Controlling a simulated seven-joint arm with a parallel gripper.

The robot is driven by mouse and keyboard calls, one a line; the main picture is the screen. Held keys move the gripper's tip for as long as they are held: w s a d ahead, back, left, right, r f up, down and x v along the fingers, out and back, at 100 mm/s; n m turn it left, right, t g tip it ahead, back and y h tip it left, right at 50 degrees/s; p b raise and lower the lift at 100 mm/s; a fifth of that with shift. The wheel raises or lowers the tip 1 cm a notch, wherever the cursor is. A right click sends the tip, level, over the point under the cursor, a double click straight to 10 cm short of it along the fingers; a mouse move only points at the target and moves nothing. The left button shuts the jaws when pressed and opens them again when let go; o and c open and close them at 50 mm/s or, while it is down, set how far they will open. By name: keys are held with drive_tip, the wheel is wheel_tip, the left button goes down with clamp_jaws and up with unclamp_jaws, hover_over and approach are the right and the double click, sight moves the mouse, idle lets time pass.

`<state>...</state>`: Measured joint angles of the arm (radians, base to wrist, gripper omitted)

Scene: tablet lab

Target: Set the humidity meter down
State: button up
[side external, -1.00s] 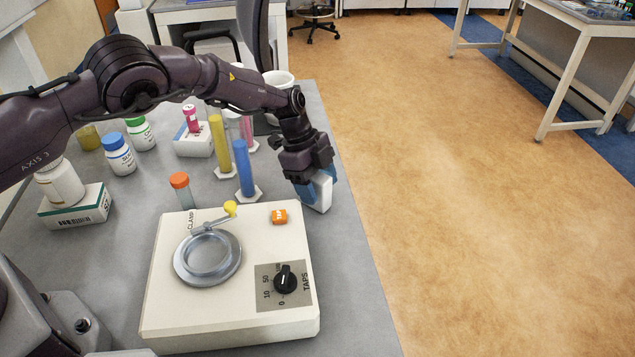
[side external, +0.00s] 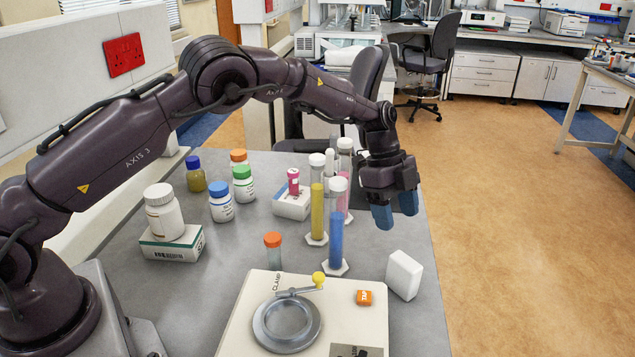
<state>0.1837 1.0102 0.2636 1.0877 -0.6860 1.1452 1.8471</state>
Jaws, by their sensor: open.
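The humidity meter appears to be the small white box (side external: 404,275) standing on the grey bench, close to its right edge and just right of the cream tap machine. Its display face is not visible from here. My gripper (side external: 396,218) has blue fingertips and is above and behind the white box, apart from it. It is open and empty.
The cream machine (side external: 252,307) with a clamp ring fills the bench front. Blue (side external: 336,240) and yellow (side external: 318,212) cylinders stand left of my gripper. Several bottles and a boxed white jar (side external: 166,212) are farther left. The floor lies beyond the bench's right edge.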

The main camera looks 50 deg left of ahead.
drive_tip(key=s+a+r+n+t+y, duration=0.1)
drive_tip(key=s+a+r+n, duration=0.25)
drive_tip(key=s+r, duration=0.4)
drive_tip(key=s+a+r+n+t, duration=0.15)
drive_tip(key=s+r+n, duration=0.35)
drive_tip(key=r, duration=0.6)
drive_tip(key=s+a+n+t+y, duration=0.1)
drive_tip(key=s+n, duration=0.3)
drive_tip(key=s, duration=0.7)
drive_tip(key=s+a+r+n+t+y, duration=0.1)
drive_tip(key=s+n, duration=0.4)
drive_tip(key=s, duration=0.6)
drive_tip(key=shift+a+r+t+y, duration=0.3)
drive_tip(key=shift+a+t+y, duration=0.25)
drive_tip(key=shift+a+y, duration=0.4)
drive_tip(key=shift+a+n, duration=0.15)
drive_tip(key=shift+n, duration=0.1)
